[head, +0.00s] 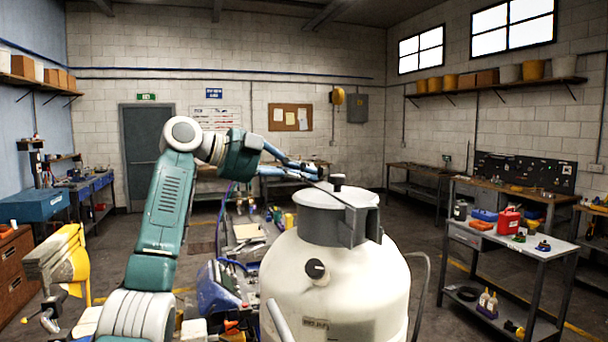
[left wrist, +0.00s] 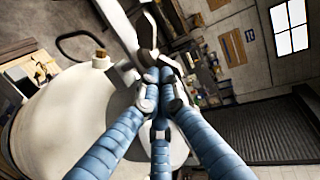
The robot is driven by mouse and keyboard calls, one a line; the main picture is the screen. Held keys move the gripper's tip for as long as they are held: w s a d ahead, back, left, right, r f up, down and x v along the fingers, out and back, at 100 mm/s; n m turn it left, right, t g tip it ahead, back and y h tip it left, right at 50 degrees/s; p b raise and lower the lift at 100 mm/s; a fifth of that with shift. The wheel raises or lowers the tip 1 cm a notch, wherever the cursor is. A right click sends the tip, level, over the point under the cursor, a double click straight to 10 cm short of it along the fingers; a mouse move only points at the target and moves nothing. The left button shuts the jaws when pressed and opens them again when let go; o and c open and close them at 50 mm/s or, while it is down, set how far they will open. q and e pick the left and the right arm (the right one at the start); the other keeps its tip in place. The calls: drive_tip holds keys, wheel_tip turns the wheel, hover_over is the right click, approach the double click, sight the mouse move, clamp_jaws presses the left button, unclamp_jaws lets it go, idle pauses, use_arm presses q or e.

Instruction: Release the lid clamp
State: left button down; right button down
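A cream tank (head: 330,275) stands in front of me with a grey collar and a pale lid (head: 312,196) on top. A black knob (head: 336,180) shows beside the lever. My left gripper (head: 316,171) is above the lid near the lever's far end. In the left wrist view its blue fingers (left wrist: 161,72) come together at the tips, over the pale lever area. Whether the lever is between them is hidden. My right gripper is out of view.
A black dial (head: 316,269) sits on the tank's front. A thin bent metal tube (head: 421,290) rises on its right. A workbench (head: 540,252) with a red can (head: 509,220) stands further right. The floor between tank and bench is clear.

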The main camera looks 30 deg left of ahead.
use_arm(q)
drive_tip(key=shift+d+n+t+y+b, duration=0.2)
drive_tip(key=shift+n+t+y+b, duration=0.1)
drive_tip(key=shift+n+y+b, duration=0.1)
drive_tip(key=shift+d+n+y+b, duration=0.15)
drive_tip(key=shift+n+y+b, duration=0.25)
drive_tip(key=shift+y, duration=0.1)
